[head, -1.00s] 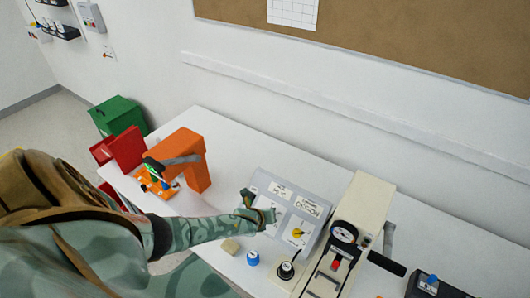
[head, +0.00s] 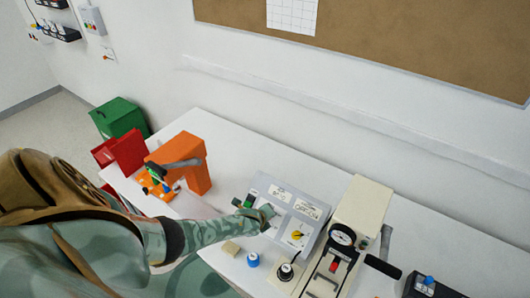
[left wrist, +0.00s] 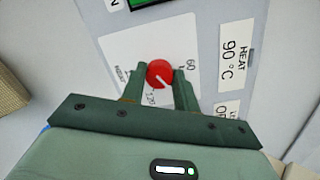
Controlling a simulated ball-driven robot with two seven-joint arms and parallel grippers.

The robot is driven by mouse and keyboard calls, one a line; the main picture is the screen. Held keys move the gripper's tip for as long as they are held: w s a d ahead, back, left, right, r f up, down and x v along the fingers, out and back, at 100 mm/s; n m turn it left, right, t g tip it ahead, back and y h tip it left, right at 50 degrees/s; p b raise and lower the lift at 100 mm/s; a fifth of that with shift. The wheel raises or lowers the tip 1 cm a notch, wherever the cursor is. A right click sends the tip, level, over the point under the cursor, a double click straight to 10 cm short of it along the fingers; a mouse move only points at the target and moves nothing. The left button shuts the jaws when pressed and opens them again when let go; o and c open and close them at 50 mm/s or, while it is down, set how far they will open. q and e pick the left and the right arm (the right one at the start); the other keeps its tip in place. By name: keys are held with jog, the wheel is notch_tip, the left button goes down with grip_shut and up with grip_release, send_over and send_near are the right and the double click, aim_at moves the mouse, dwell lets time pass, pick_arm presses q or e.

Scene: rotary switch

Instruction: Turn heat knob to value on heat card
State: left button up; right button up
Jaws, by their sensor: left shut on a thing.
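The heat knob (left wrist: 159,74) is red with a white mark and sits on a white dial plate (left wrist: 125,57) with printed numbers, 60 and 120 among them. My left gripper (left wrist: 160,86) is shut on the knob, a finger on either side. The mark's exact reading is hard to make out. The heat card (left wrist: 236,58) reads "HEAT 90 °C" to the right of the dial. In the head view my left gripper (head: 266,214) is at the left part of the grey sloped panel (head: 318,222) and hides the red knob. My right gripper is not in view.
A yellow knob (head: 297,234) is on the panel's right part. A cream machine (head: 358,207) stands at right, an orange one (head: 196,160) at left.

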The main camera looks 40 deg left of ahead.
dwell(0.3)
pick_arm(q)
jog(key=o, duration=0.7)
jog(key=shift+s+d+r+p, duration=0.1)
jog(key=shift+s+r+p, duration=0.1)
jog(key=shift+r+p, duration=0.15)
jog(key=p+v, duration=0.6)
jog(key=v, duration=0.9)
jog(key=shift+s, duration=0.2)
jog(key=shift+d+r, duration=0.1)
